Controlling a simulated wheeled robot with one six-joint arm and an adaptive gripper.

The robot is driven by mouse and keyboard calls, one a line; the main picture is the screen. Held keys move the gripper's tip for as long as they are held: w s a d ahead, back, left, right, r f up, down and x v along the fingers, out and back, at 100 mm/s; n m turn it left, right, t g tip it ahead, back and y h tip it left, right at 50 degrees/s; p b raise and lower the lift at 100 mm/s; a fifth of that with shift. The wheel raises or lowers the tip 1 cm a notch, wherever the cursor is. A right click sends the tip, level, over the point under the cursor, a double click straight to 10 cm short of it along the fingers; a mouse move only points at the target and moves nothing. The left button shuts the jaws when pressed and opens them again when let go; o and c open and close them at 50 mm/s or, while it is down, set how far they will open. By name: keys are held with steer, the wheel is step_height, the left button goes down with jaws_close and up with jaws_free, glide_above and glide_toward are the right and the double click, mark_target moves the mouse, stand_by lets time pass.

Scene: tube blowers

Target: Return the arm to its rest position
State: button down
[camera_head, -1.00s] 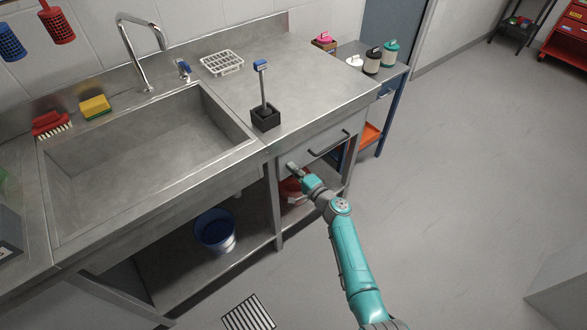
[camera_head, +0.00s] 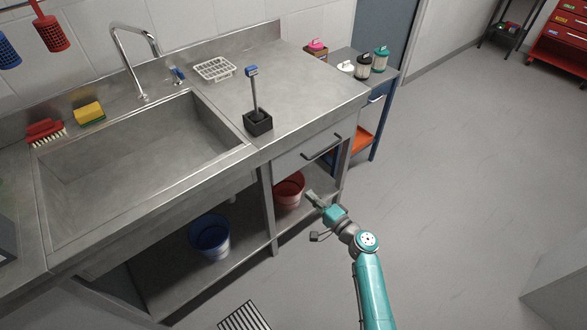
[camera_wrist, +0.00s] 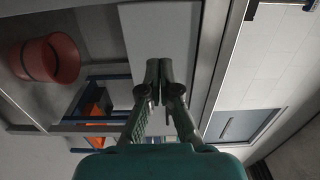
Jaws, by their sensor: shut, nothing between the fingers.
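My gripper (camera_head: 314,199) is at the end of my teal arm, in front of the steel counter's right end and below its drawer (camera_head: 308,150). It is shut and empty. In the wrist view my gripper (camera_wrist: 160,72) shows its two fingers together, with the pale drawer front behind them. The gripper appears apart from the counter and its shelf.
A red bucket (camera_head: 288,190) and a blue bucket (camera_head: 209,236) stand on the lower shelf. A brush in a black holder (camera_head: 258,122) stands on the counter. A side table (camera_head: 384,76) with several canisters is at the right. The floor (camera_head: 470,180) right of my arm is clear.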

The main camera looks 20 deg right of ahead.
steer(key=s+a+f+n+g+h, duration=0.1)
steer(key=s+a+f, duration=0.1)
steer(key=s+f, duration=0.35)
steer(key=s+a+f+n+g+h, duration=0.1)
steer(key=s+a+f, duration=0.1)
steer(key=s, duration=0.6)
steer(key=s+n+g+h, duration=0.2)
steer(key=s+n+h, duration=0.1)
steer(key=s, duration=1.3)
steer(key=s+a+r+n+t+h, duration=0.1)
steer(key=s+r+n, duration=0.7)
steer(key=s+r, duration=1.1)
step_height(320, 180, up, 4)
steer(key=shift+s+r+n+t, duration=0.1)
steer(key=shift+s+n+t, duration=0.3)
steer(key=shift+t, duration=0.1)
